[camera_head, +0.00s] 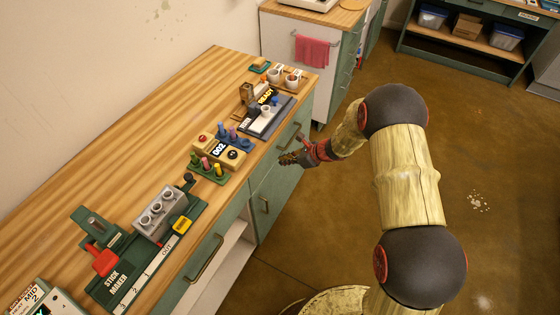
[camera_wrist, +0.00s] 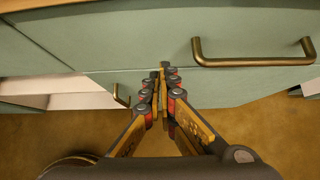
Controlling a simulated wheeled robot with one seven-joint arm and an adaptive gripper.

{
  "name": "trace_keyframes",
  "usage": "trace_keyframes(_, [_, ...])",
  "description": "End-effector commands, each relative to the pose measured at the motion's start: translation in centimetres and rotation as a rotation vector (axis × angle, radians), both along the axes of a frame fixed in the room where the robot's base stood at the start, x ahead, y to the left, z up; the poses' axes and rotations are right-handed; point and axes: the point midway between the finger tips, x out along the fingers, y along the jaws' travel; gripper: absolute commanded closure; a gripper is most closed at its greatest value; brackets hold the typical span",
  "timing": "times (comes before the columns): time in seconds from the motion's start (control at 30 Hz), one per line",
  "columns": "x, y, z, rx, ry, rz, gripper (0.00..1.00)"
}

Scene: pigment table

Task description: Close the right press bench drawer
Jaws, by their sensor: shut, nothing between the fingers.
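The right press bench drawer (camera_head: 279,150) has a green front with a brass bar handle (camera_head: 289,135), under the wooden bench top. No clear gap shows between its front and the bench; I cannot tell whether it is fully flush. The front (camera_wrist: 140,50) fills the upper part of the wrist view, with its handle (camera_wrist: 253,62) at right. My gripper (camera_head: 284,159) is at the drawer front. In the wrist view, its fingertips (camera_wrist: 163,68) are together and empty, left of the handle, near the front's lower edge. Contact is unclear.
A cupboard handle (camera_head: 264,204) is below the drawer. The left drawer's handle (camera_head: 204,259) is nearer, above an open white compartment (camera_head: 225,265). Press tools, coloured pegs (camera_head: 208,165) and cups crowd the bench top's front edge.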

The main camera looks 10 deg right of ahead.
Motion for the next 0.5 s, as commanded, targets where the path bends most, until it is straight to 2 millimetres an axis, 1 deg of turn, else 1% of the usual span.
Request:
trace_keyframes(0.03, [-0.1,-1.0,0.0,0.0,0.001,-0.004,1.0])
trace_keyframes(0.1, [-0.8,-1.9,1.7,-0.001,-0.002,-0.004,1.0])
trace_keyframes(0.2, [-1.7,-3.2,3.3,-0.001,-0.001,-0.003,1.0])
trace_keyframes(0.3, [-2.5,-4.4,4.7,-0.002,-0.001,-0.003,1.0])
trace_keyframes(0.5, [-3.6,-6.0,6.5,-0.001,0.0,-0.002,1.0])
